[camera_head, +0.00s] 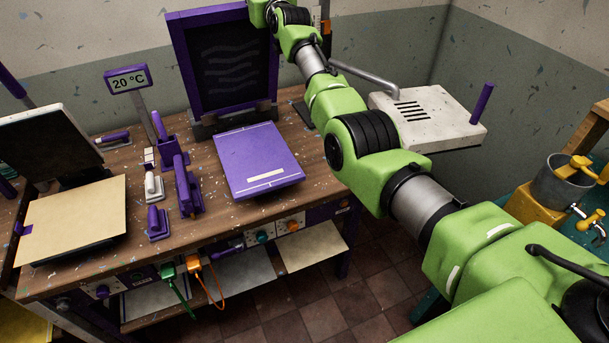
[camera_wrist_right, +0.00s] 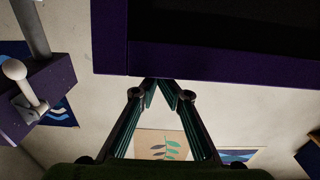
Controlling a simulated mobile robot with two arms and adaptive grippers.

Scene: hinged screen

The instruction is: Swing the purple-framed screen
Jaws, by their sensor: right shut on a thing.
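The purple-framed screen (camera_head: 224,60) stands upright on a dark base at the back of the workbench in the head view. My right arm reaches across to the screen's upper right, where the hand is mostly outside the head view. In the right wrist view the screen's purple frame (camera_wrist_right: 225,62) crosses the top. My right gripper (camera_wrist_right: 160,93) has its fingertips close together at the edge of this frame, shut on it. My left gripper is not in view.
A purple flat box (camera_head: 257,155) lies on the workbench (camera_head: 115,160) before the screen. Purple-handled tools (camera_head: 184,185) and a 20 °C display (camera_head: 128,80) stand to its left. A tilted dark panel (camera_head: 45,145) is at far left. A white slotted box (camera_head: 430,115) is at right.

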